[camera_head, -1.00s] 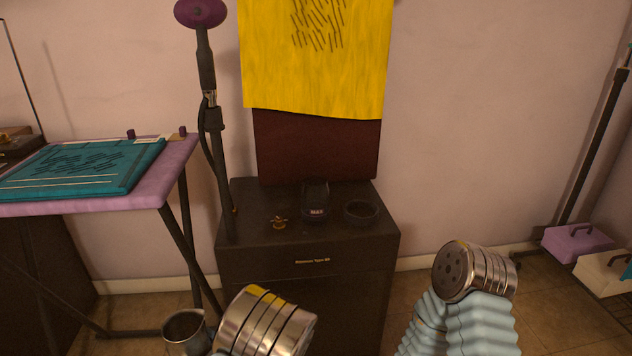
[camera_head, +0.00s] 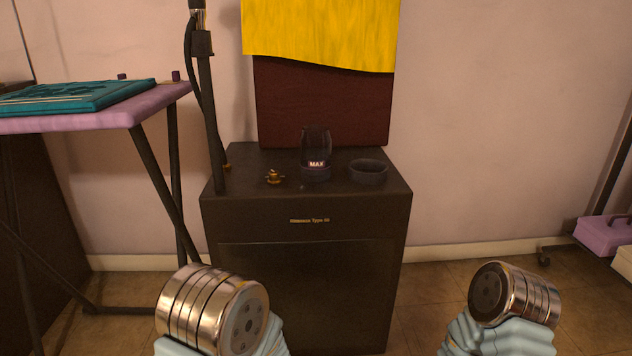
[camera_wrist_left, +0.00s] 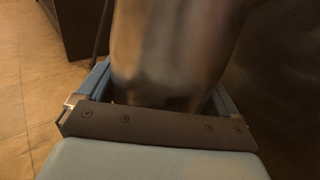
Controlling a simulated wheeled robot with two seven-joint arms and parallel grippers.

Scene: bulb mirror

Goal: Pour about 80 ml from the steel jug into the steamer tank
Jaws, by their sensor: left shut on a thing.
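The steel jug (camera_wrist_left: 175,45) fills the upper middle of the left wrist view, blurred and close. My left gripper (camera_wrist_left: 155,97) is shut on it, with a blue finger on each side. The jug's rim and contents are out of sight. In the head view the clear steamer tank (camera_head: 316,146) with a MAX label stands upright on top of the dark steamer cabinet (camera_head: 305,222). Its top looks uncovered. The jug and both grippers are outside the head view; only my arm links show.
A small brass piece (camera_head: 275,177) lies left of the tank and a dark round ring or cap (camera_head: 368,172) lies right of it. A dark upright pole (camera_head: 211,120) stands at the cabinet's left. A pink ironing table (camera_head: 100,118) is farther left.

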